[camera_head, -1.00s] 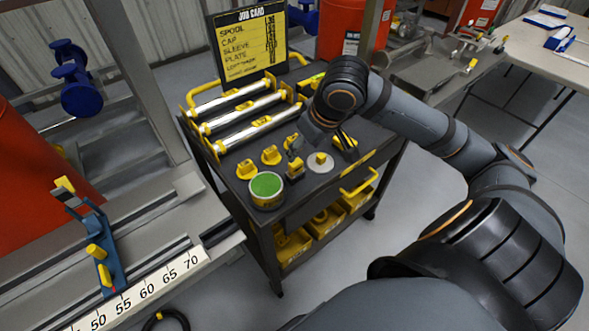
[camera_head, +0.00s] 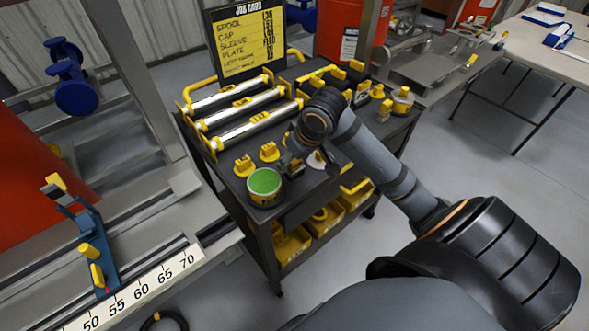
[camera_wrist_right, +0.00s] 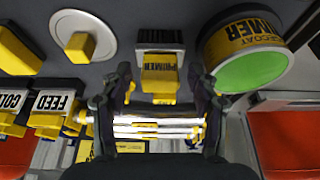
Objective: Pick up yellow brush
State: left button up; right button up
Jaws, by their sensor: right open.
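My right gripper (camera_head: 290,160) is low over the cart, next to the tin. In the wrist view its two fingers stand open on either side of the brush's near end, with gaps showing. In the head view the gripper mostly hides the brush. My left gripper is out of view.
A pale disc with a yellow knob (camera_wrist_right: 82,38) lies beside the brush. Yellow-tagged pieces (camera_head: 244,166) stand near the tin, and silver rollers (camera_head: 240,110) lie behind. The job card board (camera_head: 245,42) rises at the back. More yellow parts fill the cart's right end.

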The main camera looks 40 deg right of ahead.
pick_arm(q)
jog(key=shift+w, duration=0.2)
pick_arm(e)
jog(key=c, duration=1.3)
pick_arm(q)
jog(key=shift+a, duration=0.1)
pick_arm(e)
jog(key=shift+o, duration=0.2)
jog(key=shift+r, duration=0.1)
jog(key=shift+r, duration=0.45)
jog(key=r, duration=0.1)
jog(key=d+r+p, duration=0.1)
jog(key=r, duration=0.2)
jog(key=shift+s+d, duration=0.35)
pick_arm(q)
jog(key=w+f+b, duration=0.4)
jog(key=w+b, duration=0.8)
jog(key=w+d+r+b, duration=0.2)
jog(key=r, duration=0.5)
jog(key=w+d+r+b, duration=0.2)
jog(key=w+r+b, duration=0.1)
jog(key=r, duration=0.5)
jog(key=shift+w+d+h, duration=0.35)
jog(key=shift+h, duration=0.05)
pick_arm(e)
jog(key=s+d+r, duration=0.5)
jog(key=d+r, duration=0.3)
jog(key=d, duration=0.3)
jog(key=shift+s, duration=0.25)
